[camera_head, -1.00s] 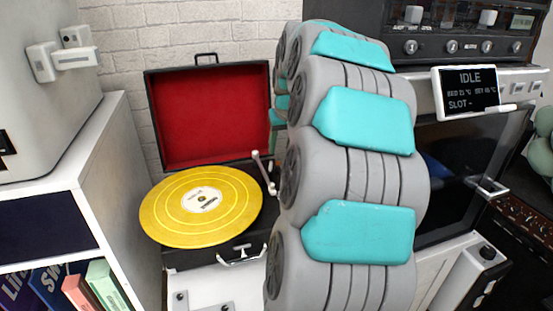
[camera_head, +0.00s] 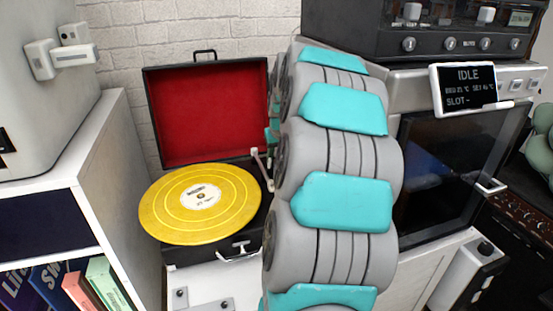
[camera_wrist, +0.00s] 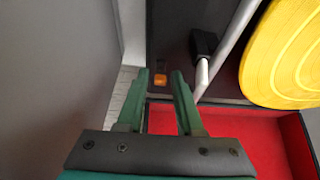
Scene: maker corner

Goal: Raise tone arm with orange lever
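The black suitcase record player (camera_head: 165,110) stands open with a red lid lining. A yellow record (camera_head: 165,215) lies on it; part of the record also shows in the wrist view (camera_wrist: 285,55). The pale tone arm (camera_head: 261,168) is right of the record, with its rod (camera_wrist: 201,78) and black end (camera_wrist: 204,44) in the wrist view. The small orange lever (camera_wrist: 160,80) is on the black deck. My gripper (camera_wrist: 159,72) is open, its green fingertips on either side of the lever in the picture. Contact is unclear.
A white shelf (camera_head: 110,150) with books stands at the left. A machine with an IDLE display (camera_head: 466,75) and a dark glass door stands at the right. The tone arm rod lies close to the right finger in the wrist view.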

